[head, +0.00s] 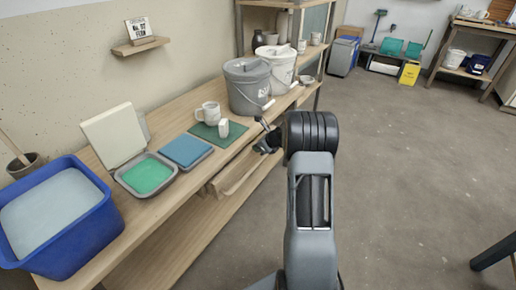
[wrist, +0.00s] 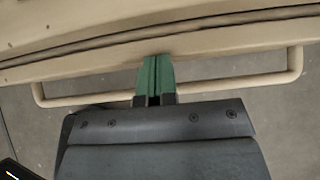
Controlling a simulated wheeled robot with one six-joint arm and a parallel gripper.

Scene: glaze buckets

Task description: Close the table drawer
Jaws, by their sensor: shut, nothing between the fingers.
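The wooden table drawer (head: 236,176) sits under the edge of the long table (head: 168,205) in the head view and appears to stick out a little. In the wrist view the drawer front (wrist: 220,40) runs across the top, with a thin dark gap behind it. Its pale bar handle (wrist: 235,84) spans both sides of my fingers. My gripper (wrist: 155,62) is shut and empty, its green fingertips at the drawer front, inside the handle's span. Whether they touch the wood I cannot tell. In the head view my gripper (head: 268,142) is partly hidden by my arm.
The floor (head: 410,170) to the right is clear.

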